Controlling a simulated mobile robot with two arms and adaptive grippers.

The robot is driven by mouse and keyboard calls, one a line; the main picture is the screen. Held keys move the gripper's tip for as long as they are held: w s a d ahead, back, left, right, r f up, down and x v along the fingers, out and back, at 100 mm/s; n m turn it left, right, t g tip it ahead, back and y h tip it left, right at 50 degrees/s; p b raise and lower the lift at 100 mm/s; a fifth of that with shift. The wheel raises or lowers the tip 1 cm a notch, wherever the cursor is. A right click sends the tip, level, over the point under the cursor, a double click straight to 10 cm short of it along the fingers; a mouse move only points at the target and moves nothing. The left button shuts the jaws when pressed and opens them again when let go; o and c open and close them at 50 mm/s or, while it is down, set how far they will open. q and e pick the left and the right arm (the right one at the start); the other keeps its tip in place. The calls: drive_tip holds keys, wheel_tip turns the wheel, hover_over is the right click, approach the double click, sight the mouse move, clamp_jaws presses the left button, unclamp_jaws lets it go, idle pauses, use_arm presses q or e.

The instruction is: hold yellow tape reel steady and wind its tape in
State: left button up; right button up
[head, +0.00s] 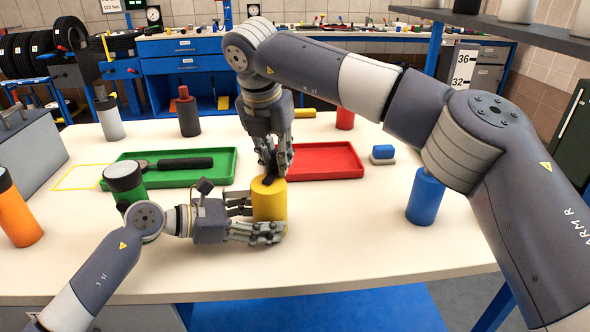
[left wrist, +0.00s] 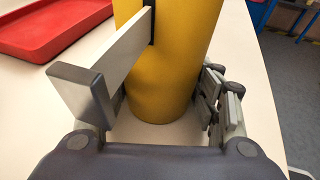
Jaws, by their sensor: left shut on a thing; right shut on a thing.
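The yellow tape reel (head: 269,203) stands upright on the white table as a plain cylinder. My left gripper (head: 262,220) is shut around its lower body from the left. In the left wrist view the reel (left wrist: 178,60) sits between the fingers. A flat pale strip (left wrist: 118,52), apparently the tape, sticks out of a dark slot in the reel and ends in a dark tab (left wrist: 82,95) near the palm. My right gripper (head: 270,172) points down above the reel, shut on a dark part on top, apparently a crank (head: 268,181); the fingers partly hide it.
A green tray (head: 222,160) with a dark-handled tool lies behind on the left; a red tray (head: 345,160) lies behind on the right. A green cylinder (head: 126,184) stands close to my left wrist. A blue cylinder (head: 425,200) stands at right. The table's front right is clear.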

drive_tip(key=shift+f, duration=0.15)
drive_tip(key=n, duration=0.1)
drive_tip(key=a+n, duration=0.1)
drive_tip(key=n+y, duration=0.1)
drive_tip(key=n, duration=0.1)
drive_tip(key=shift+w+a, duration=0.15)
drive_tip(key=shift+a, duration=0.1)
drive_tip(key=shift+a+f+n+y, duration=0.1)
drive_tip(key=shift+a+n+y, duration=0.25)
drive_tip(key=shift+n, duration=0.7)
drive_tip(key=shift+a+n+y, duration=0.35)
drive_tip(key=shift+n, duration=0.7)
